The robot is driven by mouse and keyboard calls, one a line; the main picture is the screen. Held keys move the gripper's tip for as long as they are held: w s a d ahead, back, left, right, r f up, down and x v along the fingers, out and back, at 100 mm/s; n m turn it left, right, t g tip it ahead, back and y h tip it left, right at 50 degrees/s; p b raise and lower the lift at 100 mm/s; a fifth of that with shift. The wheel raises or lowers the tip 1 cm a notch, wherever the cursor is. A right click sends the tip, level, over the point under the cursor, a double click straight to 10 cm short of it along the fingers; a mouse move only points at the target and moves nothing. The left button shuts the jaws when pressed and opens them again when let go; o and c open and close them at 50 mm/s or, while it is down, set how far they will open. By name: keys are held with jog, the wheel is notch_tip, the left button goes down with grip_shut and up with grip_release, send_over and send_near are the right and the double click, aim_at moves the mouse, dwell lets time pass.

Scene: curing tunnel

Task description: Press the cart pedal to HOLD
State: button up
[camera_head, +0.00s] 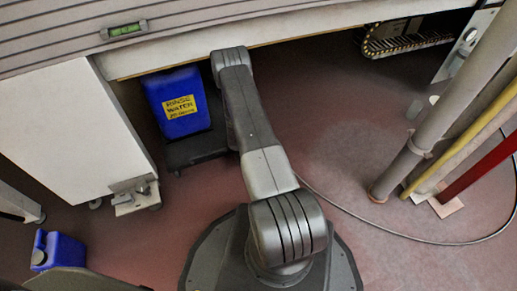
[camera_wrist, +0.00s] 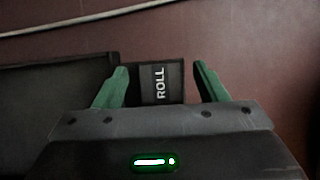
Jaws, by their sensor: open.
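The cart pedal (camera_wrist: 160,85) is a dark plate with the word ROLL on it, seen in the wrist view. A dark slab beside it at left (camera_wrist: 50,95) looks like the cart deck. In the head view the low black cart (camera_head: 196,151) stands on the floor, partly under the bench, carrying a blue RINSE WATER container (camera_head: 185,122). My gripper (camera_wrist: 160,70) is open, its green fingers on either side of the pedal in the picture. Nothing is held. I cannot tell whether it touches the pedal. The gripper is hidden in the head view.
A white cabinet (camera_head: 85,135) stands left of the cart. A small blue jug (camera_head: 57,250) is at lower left. The bench edge (camera_head: 290,38) overhangs the cart. Pipes (camera_head: 430,130) rise at right, and a cable (camera_head: 400,234) crosses otherwise open reddish floor.

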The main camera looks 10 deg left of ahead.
jog(key=c, duration=1)
jog(key=shift+s+a+f+t+h+b, duration=0.15)
jog(key=shift+t+h+b, duration=0.35)
jog(key=shift+b, duration=0.6)
jog(key=shift+s+a+r+h+b, duration=0.1)
jog(key=shift+a+r+h+b, duration=0.1)
jog(key=shift+h+b, duration=0.2)
jog(key=shift+s+a+r+t+h, duration=0.2)
jog(key=shift+a+r+t+h, duration=0.1)
jog(key=shift+r+t+h, duration=0.6)
jog(key=shift+f, duration=0.2)
jog(key=o, duration=1)
notch_tip(320, 180, up, 10)
jog(key=p, duration=0.4)
